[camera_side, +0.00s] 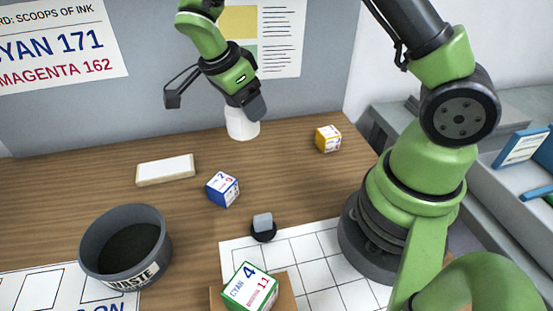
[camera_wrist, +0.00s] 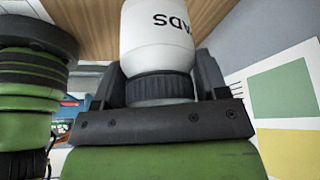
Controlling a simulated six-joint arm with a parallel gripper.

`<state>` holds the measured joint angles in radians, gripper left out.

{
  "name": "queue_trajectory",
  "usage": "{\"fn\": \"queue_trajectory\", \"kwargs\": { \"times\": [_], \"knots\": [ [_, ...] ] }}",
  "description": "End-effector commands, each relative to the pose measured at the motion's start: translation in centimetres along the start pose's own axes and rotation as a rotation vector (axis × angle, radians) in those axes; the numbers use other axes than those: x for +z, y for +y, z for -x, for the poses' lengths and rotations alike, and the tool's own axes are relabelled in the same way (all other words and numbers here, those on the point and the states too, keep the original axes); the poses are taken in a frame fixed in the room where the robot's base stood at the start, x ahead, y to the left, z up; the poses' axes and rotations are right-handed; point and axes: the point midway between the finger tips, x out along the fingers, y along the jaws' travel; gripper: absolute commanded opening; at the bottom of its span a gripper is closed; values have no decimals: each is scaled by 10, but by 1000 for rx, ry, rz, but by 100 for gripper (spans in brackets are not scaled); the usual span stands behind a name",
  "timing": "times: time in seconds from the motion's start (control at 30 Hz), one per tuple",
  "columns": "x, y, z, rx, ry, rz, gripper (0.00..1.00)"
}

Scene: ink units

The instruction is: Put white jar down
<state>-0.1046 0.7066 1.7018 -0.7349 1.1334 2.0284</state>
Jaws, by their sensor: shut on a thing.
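The white jar (camera_side: 241,124) is at the back of the wooden table, near the grey wall panel. My gripper (camera_side: 246,106) is shut on it from above. In the wrist view my gripper (camera_wrist: 165,92) holds the white jar (camera_wrist: 157,40) between its fingers, around its dark ribbed lid. Part of a printed word, "ADS", shows upside down on the jar. The jar looks upright in the side view. I cannot tell whether its base touches the table.
A white block (camera_side: 165,171), a blue-and-white cube (camera_side: 222,189) and a yellow box (camera_side: 328,139) lie on the table (camera_side: 280,175). A dark waste bin (camera_side: 126,248) is at front left. A dark knobbed object (camera_side: 263,227) and a green-and-white box (camera_side: 249,288) are near a white grid sheet (camera_side: 310,255).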

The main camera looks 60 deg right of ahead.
Motion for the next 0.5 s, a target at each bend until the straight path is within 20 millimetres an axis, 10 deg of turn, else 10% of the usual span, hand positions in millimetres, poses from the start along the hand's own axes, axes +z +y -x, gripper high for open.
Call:
{"fn": "queue_trajectory", "kwargs": {
  "times": [0.2, 0.5],
  "knots": [
    [-61, 21, -23, 129, 0, -311, 39],
    [-59, 29, -62, 165, 4, -382, 39]
  ]
}}
